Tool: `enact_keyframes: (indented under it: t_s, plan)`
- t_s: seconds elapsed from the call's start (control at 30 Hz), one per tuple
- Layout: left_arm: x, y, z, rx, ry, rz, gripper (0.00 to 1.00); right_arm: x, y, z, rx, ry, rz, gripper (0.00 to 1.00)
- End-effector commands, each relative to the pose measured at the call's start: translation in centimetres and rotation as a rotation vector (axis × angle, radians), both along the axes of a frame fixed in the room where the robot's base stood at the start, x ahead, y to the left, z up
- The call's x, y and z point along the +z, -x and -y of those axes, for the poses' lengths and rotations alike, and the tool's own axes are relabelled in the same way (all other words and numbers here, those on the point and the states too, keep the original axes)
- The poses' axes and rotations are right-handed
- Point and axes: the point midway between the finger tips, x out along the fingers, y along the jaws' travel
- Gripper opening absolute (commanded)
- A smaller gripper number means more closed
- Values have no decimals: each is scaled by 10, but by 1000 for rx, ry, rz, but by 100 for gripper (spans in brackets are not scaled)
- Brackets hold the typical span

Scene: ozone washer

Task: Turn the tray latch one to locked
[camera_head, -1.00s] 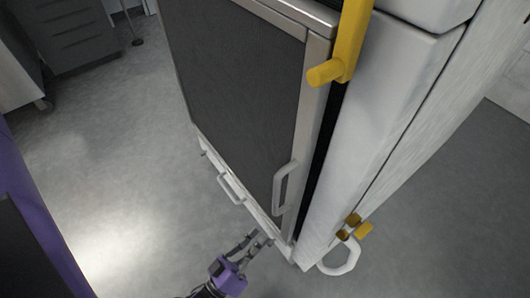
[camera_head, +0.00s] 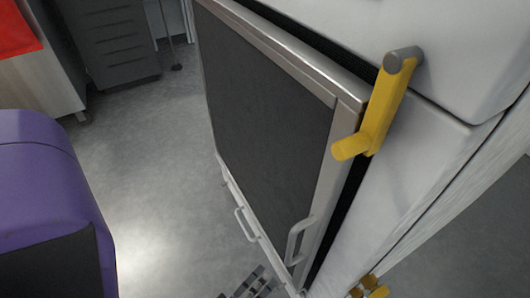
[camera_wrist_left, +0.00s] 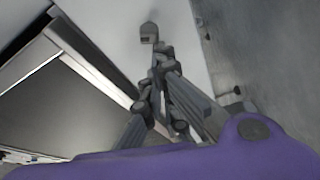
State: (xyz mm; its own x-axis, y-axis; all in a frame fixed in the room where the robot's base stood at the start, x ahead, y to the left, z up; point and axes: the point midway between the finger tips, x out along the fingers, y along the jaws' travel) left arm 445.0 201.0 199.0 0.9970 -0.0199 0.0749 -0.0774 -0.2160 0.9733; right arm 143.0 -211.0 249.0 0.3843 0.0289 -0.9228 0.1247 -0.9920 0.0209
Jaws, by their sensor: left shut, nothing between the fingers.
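A yellow latch lever (camera_head: 385,105) with a grey pivot cap is on the white cabinet, beside the dark door's upper right corner. It slants down from the pivot, and its yellow peg sticks out to the left. Small yellow knobs (camera_head: 372,290) show partly at the bottom edge; no label shows which part is tray latch one. My left gripper (camera_head: 255,277) is at the bottom edge, well below the lever and apart from it, near the drawer front. In the left wrist view my left gripper (camera_wrist_left: 157,68) has its fingers together, with nothing held. My right gripper is out of view.
The dark door (camera_head: 265,120) has a metal frame and a grey handle (camera_head: 298,242). A drawer handle (camera_head: 245,225) is lower left. Grey drawers (camera_head: 112,45) stand at the back left.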

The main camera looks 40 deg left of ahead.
Motion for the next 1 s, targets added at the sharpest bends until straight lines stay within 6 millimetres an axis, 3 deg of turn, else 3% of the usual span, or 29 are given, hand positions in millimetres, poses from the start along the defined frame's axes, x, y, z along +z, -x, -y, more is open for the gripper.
enact_keyframes:
  t_s: [0.4,1.0]
  plan:
    - [-9,0,-1,-1,182,-66,0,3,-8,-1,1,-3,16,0]
    - [-12,0,-1,0,247,-89,0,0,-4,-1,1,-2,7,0]
